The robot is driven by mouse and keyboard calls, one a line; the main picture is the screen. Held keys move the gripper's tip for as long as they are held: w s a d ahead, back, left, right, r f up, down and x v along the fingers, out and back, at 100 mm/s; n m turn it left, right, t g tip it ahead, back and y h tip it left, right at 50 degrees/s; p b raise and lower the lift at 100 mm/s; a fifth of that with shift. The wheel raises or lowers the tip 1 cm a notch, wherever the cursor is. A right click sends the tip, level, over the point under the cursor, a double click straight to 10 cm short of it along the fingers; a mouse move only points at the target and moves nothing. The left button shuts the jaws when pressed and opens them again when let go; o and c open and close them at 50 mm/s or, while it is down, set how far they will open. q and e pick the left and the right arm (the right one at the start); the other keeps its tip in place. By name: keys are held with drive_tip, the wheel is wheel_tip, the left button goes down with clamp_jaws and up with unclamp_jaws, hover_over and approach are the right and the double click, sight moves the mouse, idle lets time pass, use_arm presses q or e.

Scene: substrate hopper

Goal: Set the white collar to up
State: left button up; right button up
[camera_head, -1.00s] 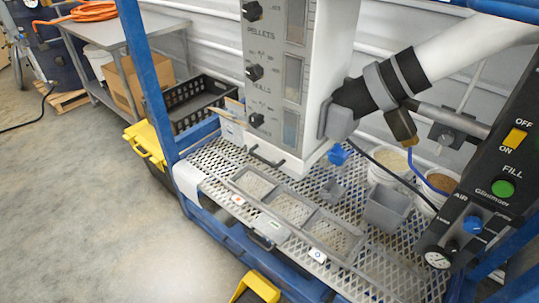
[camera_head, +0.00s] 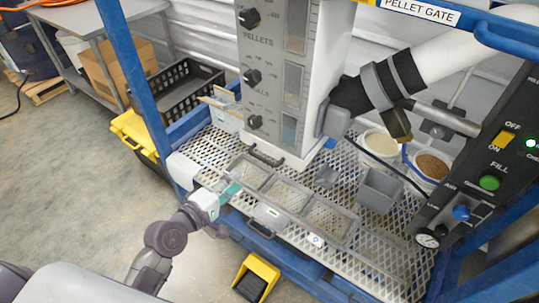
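My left gripper (camera_head: 214,200) comes in from the lower left, at the front left edge of the mesh shelf (camera_head: 219,150). Its white body and teal tip overlap the left end of the grey divided tray (camera_head: 285,191). Whether its fingers are open or shut does not show clearly, and nothing is clearly held. I cannot surely tell which part is the white collar. My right gripper is not in view.
The white hopper (camera_head: 310,110) with black knobs stands behind the tray. A white pipe (camera_head: 455,55) slants above the shelf at the right. A grey cup (camera_head: 380,190) and two buckets stand below it. A blue post (camera_head: 133,70) rises at the left. A yellow pedal (camera_head: 257,277) is below.

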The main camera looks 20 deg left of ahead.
sight(264, 160)
use_arm(q)
drive_tip(key=p+x, duration=0.1)
drive_tip(key=x, duration=1.2)
drive_tip(key=shift+w+f, duration=0.15)
clamp_jaws()
